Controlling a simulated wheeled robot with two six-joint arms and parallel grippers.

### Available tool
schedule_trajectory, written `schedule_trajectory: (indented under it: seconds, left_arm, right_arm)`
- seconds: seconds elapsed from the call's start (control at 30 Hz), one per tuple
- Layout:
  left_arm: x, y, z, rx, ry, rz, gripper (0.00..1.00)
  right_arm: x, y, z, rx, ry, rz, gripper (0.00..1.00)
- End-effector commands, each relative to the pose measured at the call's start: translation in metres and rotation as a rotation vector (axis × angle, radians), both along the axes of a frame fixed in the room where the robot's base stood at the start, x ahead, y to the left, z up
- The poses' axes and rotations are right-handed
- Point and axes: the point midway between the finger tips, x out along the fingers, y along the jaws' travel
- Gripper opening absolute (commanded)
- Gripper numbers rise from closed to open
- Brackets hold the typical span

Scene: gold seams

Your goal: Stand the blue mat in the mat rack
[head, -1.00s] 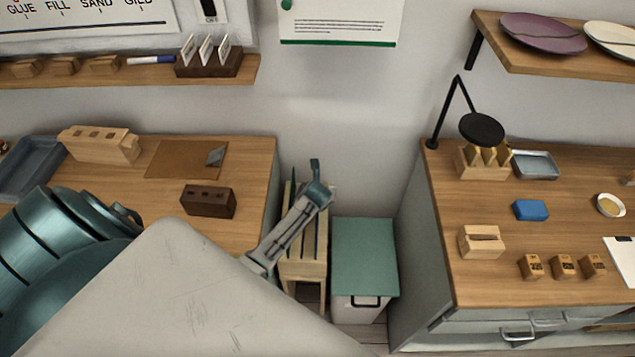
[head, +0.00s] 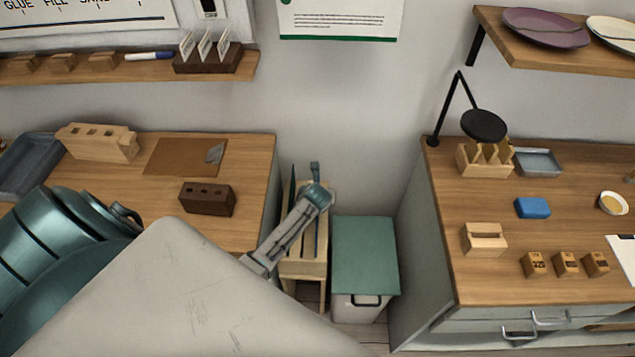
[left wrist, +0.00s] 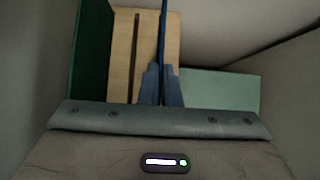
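The wooden mat rack (head: 303,269) stands on the floor in the gap between the two benches. It also fills the upper middle of the left wrist view (left wrist: 122,60), with a dark slot in it. My left gripper (head: 318,190) is above the rack. In the left wrist view its fingers (left wrist: 161,88) are closed on the thin blue mat (left wrist: 164,35), seen edge-on over the rack. The mat's lower edge is hidden, so I cannot tell how deep it sits. A green mat (left wrist: 90,45) stands upright to the left. My right gripper is out of view.
A green-lidded bin (head: 363,255) stands just right of the rack. The left bench (head: 255,165) and the right bench's grey side (head: 415,240) bound the gap. A blue block (head: 532,208) lies on the right bench.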

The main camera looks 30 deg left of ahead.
Motion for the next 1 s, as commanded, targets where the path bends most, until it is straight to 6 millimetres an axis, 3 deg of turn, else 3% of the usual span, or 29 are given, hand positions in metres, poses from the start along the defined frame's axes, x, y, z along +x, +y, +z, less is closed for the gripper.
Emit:
schedule_trajectory:
  seconds: [0.43, 0.6, 1.0]
  left_arm:
    - [0.0005, 0.0, -0.0005, 0.001, -0.001, 0.0, 0.0]
    - [0.0005, -0.0001, -0.0006, 0.001, -0.001, 0.0, 0.29]
    - [-0.0001, -0.0001, -0.0014, 0.0, 0.0, 0.0, 0.29]
  right_arm:
    - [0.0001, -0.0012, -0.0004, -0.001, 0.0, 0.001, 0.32]
    - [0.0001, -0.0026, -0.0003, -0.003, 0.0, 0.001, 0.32]
    - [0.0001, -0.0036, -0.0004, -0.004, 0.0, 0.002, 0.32]
